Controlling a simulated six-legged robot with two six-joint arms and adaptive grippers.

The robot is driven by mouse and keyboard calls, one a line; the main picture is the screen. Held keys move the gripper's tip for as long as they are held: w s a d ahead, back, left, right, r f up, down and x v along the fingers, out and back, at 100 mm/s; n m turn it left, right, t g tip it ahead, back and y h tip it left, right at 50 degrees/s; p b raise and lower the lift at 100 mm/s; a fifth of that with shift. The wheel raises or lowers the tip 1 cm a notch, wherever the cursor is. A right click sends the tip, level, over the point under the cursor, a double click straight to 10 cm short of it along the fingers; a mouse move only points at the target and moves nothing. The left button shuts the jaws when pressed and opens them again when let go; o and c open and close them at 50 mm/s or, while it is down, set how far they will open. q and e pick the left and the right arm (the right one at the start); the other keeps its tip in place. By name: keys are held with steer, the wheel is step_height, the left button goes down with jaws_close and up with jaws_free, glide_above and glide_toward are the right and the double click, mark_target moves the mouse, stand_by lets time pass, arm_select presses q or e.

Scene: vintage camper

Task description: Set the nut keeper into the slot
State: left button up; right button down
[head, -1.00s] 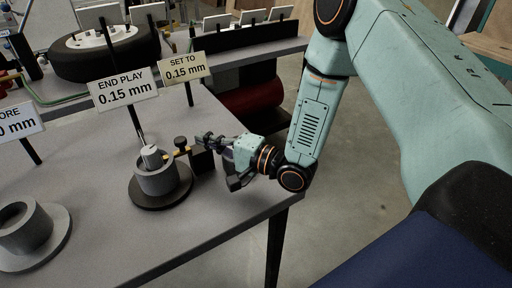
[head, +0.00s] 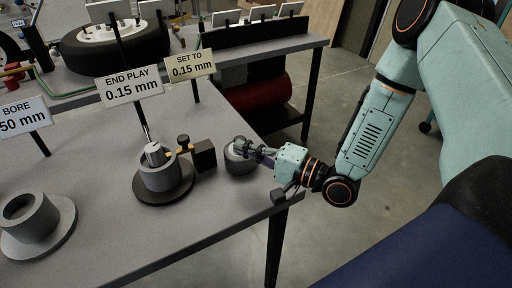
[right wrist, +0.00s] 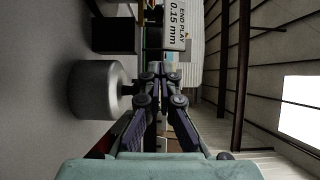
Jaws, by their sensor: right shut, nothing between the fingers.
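I cannot make out for sure which piece is the nut keeper, or where its slot is. A grey hub (head: 159,176) with a pale spindle (head: 156,153) upright in it stands on a dark round base, behind it the END PLAY sign. My right gripper (head: 243,148) is shut and empty over a grey cylinder (head: 237,163) near the table's right edge. In the right wrist view, its closed fingers (right wrist: 160,72) are beside the cylinder (right wrist: 98,90). My left gripper is out of view.
Another grey hub (head: 32,222) stands at the front left near the BORE sign (head: 24,117). The END PLAY sign (head: 128,86) and SET TO sign (head: 189,66) stand on posts. A tyre (head: 112,48) lies behind. The table (head: 150,235) is clear in front.

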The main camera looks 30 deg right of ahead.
steer(key=shift+p+v, duration=0.3)
steer(key=shift+v, duration=0.9)
steer(key=shift+w+d, duration=0.1)
